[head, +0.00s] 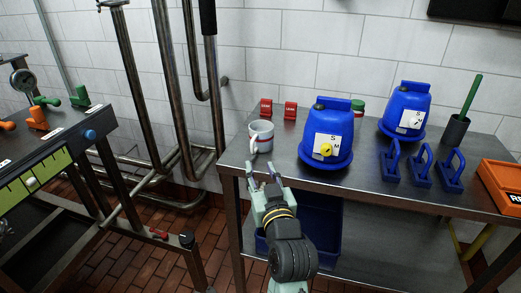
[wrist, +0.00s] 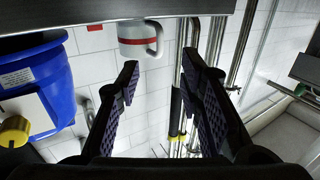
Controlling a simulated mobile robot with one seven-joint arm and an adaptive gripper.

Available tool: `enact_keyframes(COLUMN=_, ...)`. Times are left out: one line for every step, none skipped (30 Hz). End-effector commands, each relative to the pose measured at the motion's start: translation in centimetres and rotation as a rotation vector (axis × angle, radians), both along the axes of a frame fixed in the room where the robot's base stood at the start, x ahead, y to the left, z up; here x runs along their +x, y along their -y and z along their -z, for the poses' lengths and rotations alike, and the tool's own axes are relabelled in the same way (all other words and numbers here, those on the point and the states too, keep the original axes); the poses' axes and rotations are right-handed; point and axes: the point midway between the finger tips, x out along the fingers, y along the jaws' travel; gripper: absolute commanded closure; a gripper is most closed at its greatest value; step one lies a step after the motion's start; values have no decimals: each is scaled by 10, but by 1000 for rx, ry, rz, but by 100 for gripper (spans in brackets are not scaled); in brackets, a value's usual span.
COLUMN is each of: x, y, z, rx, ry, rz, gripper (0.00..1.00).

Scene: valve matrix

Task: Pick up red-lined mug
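The red-lined mug (head: 263,134) is pale grey with a red band and stands upright near the left front of the steel table. Its handle points left in the head view. In the wrist view, which looks upside down, the mug (wrist: 135,40) is at the top with its handle toward the right. My gripper (head: 263,170) is open and empty in front of the table edge, just short of the mug. In the wrist view the fingers of my gripper (wrist: 160,78) are spread apart, with no contact with the mug. The mug's inside is hardly visible.
A blue container (head: 327,133) with a yellow knob stands right of the mug, close to it. The steel table (head: 375,188) also carries a second blue container (head: 406,107) and blue handled blocks (head: 420,167). Table left of the mug is clear.

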Motion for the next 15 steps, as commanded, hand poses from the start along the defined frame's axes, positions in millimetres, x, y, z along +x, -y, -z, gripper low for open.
enact_keyframes(x=2, y=0, z=6, rx=-3, ry=7, rz=1, gripper=66)
enact_keyframes(x=3, y=-1, z=6, rx=-2, ry=6, rz=2, gripper=66)
enact_keyframes(x=5, y=-1, z=5, rx=-2, ry=6, rz=3, gripper=66)
enact_keyframes(x=6, y=-1, z=5, rx=-1, ry=6, rz=5, gripper=66)
enact_keyframes(x=6, y=-1, z=5, rx=-1, ry=6, rz=7, gripper=66)
enact_keyframes(x=7, y=-1, z=4, rx=1, ry=6, rz=8, gripper=66)
enact_keyframes(x=8, y=-1, z=4, rx=2, ry=6, rz=10, gripper=66)
enact_keyframes(x=13, y=-2, z=-2, rx=3, ry=1, rz=10, gripper=66)
enact_keyframes(x=20, y=-3, z=-4, rx=5, ry=-2, rz=9, gripper=66)
enact_keyframes(x=24, y=-4, z=-4, rx=5, ry=-2, rz=9, gripper=66)
enact_keyframes(x=27, y=-5, z=-4, rx=5, ry=-1, rz=10, gripper=66)
enact_keyframes(x=30, y=-5, z=-4, rx=5, ry=-1, rz=10, gripper=66)
enact_keyframes(x=32, y=-6, z=-3, rx=4, ry=-1, rz=10, gripper=66)
enact_keyframes(x=34, y=-6, z=-3, rx=4, ry=-1, rz=11, gripper=66)
enact_keyframes(x=36, y=-6, z=-3, rx=4, ry=-1, rz=11, gripper=66)
